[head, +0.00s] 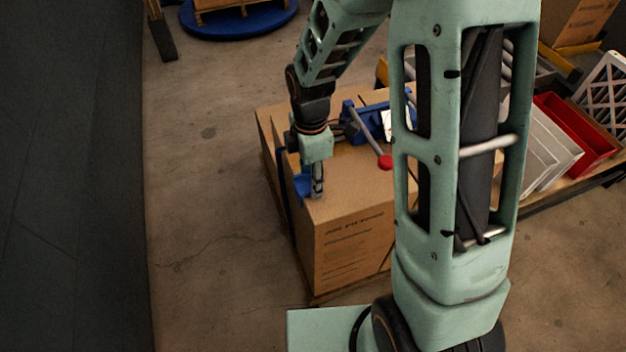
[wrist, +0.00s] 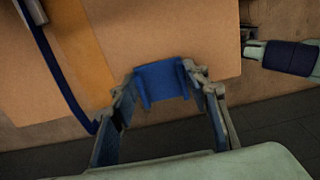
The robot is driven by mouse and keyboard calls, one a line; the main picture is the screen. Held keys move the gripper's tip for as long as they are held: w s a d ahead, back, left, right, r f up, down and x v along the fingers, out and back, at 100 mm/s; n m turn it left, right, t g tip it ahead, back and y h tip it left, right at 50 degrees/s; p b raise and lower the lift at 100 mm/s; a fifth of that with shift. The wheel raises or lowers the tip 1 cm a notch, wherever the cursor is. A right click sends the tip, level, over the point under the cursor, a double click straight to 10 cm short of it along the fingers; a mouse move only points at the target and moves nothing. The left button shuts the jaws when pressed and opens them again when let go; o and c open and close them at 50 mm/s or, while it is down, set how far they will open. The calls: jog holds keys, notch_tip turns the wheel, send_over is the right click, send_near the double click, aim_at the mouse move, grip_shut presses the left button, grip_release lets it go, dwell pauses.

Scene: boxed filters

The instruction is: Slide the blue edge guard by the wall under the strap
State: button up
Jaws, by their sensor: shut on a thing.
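My gripper (head: 317,193) is shut on the blue edge guard (head: 302,186) at the left edge of the carton stack, on the wall side. In the wrist view the guard (wrist: 160,82) sits between both fingertips of my gripper (wrist: 162,92), over the carton's edge; whether it touches the carton is unclear. The dark blue strap (head: 283,185) runs down the stack's left side. In the wrist view the strap (wrist: 56,62) passes left of the guard, apart from it, and its lower end comes close to my left finger.
The carton stack (head: 352,215) stands on a pallet. A blue tool (head: 370,120) with a red knob (head: 385,162) lies on top. A dark wall (head: 70,180) stands at left, with bare floor between. Grey and red bins (head: 575,135) are at right.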

aim_at(298, 156)
jog(key=shift+w+a, duration=0.25)
jog(key=shift+w, duration=0.55)
jog(key=shift+w+a, duration=0.25)
jog(key=shift+w, duration=0.55)
jog(key=shift+w, duration=0.1)
jog(key=shift+w+a+p, duration=0.2)
jog(key=shift+w+a, duration=0.05)
jog(key=shift+w, duration=0.7)
jog(key=shift+w+a+p, duration=0.15)
jog(key=shift+w+a, duration=0.15)
jog(key=shift+w, duration=0.6)
jog(key=shift+w+a+p, duration=0.2)
jog(key=shift+w+a, duration=0.05)
jog(key=shift+w, duration=0.7)
jog(key=shift+w, duration=0.1)
jog(key=shift+w+a, duration=0.3)
jog(key=shift+w, duration=0.55)
jog(key=o, duration=1.2)
jog(key=shift+o, duration=0.2)
